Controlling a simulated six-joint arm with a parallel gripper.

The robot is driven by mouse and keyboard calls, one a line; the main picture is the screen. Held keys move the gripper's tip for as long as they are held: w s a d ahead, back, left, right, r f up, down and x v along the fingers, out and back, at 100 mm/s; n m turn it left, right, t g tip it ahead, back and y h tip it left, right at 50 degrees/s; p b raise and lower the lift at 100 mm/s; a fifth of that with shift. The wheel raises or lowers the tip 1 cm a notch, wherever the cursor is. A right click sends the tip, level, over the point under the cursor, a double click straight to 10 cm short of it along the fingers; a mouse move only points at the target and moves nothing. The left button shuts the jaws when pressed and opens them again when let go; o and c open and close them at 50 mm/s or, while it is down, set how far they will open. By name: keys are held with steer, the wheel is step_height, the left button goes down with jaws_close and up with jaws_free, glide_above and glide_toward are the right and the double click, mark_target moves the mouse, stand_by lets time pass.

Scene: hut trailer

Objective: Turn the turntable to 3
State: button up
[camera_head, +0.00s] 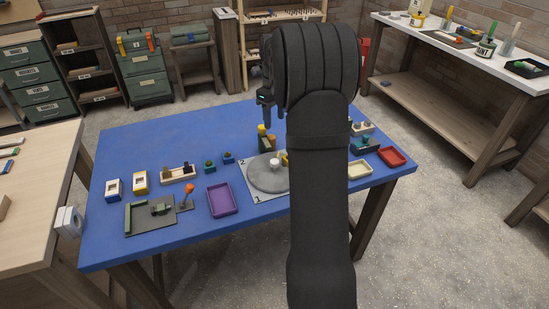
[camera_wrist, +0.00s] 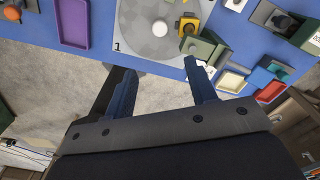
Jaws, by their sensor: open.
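The turntable (camera_head: 264,177) is a grey disc on a light square plate on the blue table, partly hidden by my arm in the head view. It also shows in the wrist view (camera_wrist: 140,35), cut off at the top. A white knob (camera_wrist: 160,28) stands on it, with a yellow piece (camera_wrist: 188,27) near its rim. A printed 1 (camera_wrist: 117,47) shows at one plate corner; I cannot read a 3 clearly. My gripper (camera_wrist: 160,72) is open and empty, above the table and apart from the turntable. In the head view its fingers (camera_head: 267,109) point down.
A green block-like fixture (camera_wrist: 205,47) stands close to the turntable. A purple tray (camera_head: 222,200) lies to its left, and cream (camera_head: 360,170) and red (camera_head: 392,156) trays to its right. An orange-topped lever (camera_head: 188,189) stands farther left. The table's back left is clear.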

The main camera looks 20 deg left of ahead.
mark_target(274, 161)
step_height(274, 161, down, 18)
steer(key=shift+d+r, duration=0.1)
steer(key=shift+r, duration=0.15)
stand_by(0.3)
jaws_close()
steer(key=shift+m, duration=1.5)
